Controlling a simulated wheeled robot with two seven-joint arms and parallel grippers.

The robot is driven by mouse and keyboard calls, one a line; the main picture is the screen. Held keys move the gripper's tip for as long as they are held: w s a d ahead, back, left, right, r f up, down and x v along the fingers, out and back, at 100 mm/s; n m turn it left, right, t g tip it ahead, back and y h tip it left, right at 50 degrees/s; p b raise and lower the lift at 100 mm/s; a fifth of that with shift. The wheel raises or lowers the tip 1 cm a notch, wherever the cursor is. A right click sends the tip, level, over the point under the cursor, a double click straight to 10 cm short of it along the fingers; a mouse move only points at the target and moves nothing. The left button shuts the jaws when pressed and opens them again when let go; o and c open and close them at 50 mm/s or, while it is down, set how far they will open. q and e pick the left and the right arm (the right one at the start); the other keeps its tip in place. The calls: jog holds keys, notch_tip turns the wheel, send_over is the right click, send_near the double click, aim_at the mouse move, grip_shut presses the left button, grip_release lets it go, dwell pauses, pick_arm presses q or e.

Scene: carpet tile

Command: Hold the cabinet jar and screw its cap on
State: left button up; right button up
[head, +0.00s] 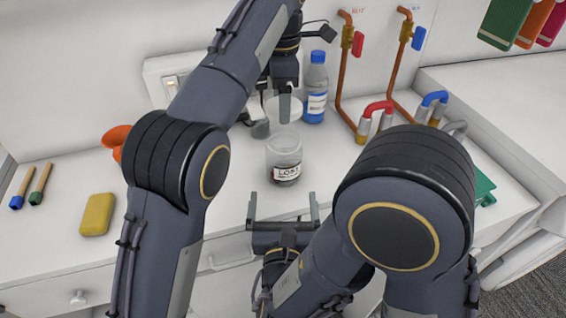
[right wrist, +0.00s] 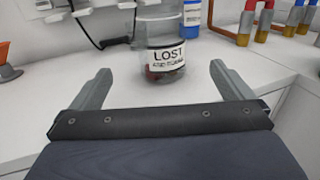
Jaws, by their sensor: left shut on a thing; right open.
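The clear glass jar (head: 285,160) stands upright on the white counter. Its label reads "LOST" and it holds some dark reddish contents; it also shows in the right wrist view (right wrist: 166,58). My left gripper (head: 272,108) is above and behind the jar, shut on a pale round thing (head: 290,116) that looks like the cap; its fingers partly hide it. The cap appears apart from the jar in the head view. My right gripper (head: 283,208) is open and empty at the counter's front edge, its fingers spread in front of the jar, not touching it.
A blue-capped bottle (head: 315,90) stands behind right of the jar. Copper pipes with red and blue taps (head: 375,115) are to the right. Counter immediately around the jar's front is clear.

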aim_at(281, 130)
jog(key=w, duration=1.2)
jog(key=c, duration=1.4)
pick_arm(q)
jog(key=shift+f, duration=2.5)
jog(key=shift+f, duration=0.1)
jog(key=shift+f, duration=0.8)
jog(key=shift+f, duration=0.55)
